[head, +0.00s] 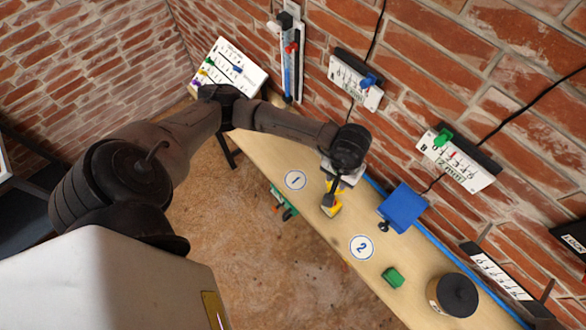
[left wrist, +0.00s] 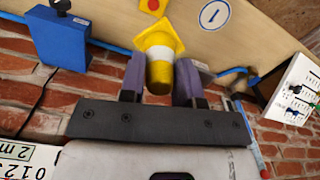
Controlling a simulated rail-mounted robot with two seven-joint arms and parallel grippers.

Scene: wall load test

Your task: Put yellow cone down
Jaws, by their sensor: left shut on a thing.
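The yellow cone (left wrist: 160,64) is between the two fingers of my left gripper (left wrist: 160,84) in the left wrist view, with its wide square base facing away from the gripper, toward the wooden bench. In the head view my left gripper (head: 335,184) is over the bench (head: 262,160), between the round marks 1 (head: 295,180) and 2 (head: 361,248). A yellow shape (head: 332,209) shows just below the fingers there, partly covered. I cannot tell whether the cone touches the bench. My right gripper is in neither view.
A blue box (head: 402,207) stands close right of the gripper, by a blue strip along the wall. A green block (head: 393,277) and a dark-topped round container (head: 453,295) are farther right. A yellow plate with a red button (left wrist: 153,5) shows near the cone. Brick wall holds gauges.

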